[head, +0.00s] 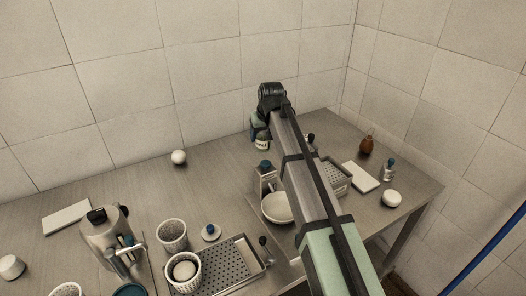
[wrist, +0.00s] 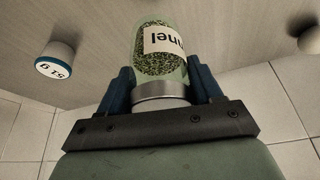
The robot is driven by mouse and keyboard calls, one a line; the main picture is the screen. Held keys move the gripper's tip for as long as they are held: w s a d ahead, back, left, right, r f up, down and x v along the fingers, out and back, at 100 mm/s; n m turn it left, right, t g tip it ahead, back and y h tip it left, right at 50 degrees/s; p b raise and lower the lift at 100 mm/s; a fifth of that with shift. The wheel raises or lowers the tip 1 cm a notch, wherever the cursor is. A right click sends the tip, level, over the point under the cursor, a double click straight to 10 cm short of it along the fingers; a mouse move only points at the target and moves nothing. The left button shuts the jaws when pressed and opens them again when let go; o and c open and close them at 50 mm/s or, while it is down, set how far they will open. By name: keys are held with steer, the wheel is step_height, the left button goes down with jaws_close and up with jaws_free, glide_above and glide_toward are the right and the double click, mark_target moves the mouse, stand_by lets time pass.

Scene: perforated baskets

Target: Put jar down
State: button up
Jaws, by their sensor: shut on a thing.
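The jar (wrist: 160,52) is clear green glass with dark green bits inside, a white label and a silver lid. It sits between the two blue fingers of my gripper (wrist: 161,88), which is shut on it. In the head view my gripper (head: 260,131) is near the back wall, and the lower part of the jar (head: 262,144) shows under it. The jar looks close to the steel table (head: 215,193); I cannot tell whether it touches. My arm hides part of the table to the right of it.
A white ball-like item (head: 179,157) stands left of the jar. A grater-like box (head: 265,178) and a white bowl (head: 277,208) are in front. Perforated baskets (head: 173,235) and a perforated tray (head: 245,243) lie nearer.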

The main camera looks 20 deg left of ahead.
mark_target(263, 148)
steer(key=shift+f, duration=3.15)
steer(key=o, duration=1.2)
steer(key=shift+f, duration=0.15)
steer(key=v, duration=1.2)
steer(key=shift+o, duration=0.3)
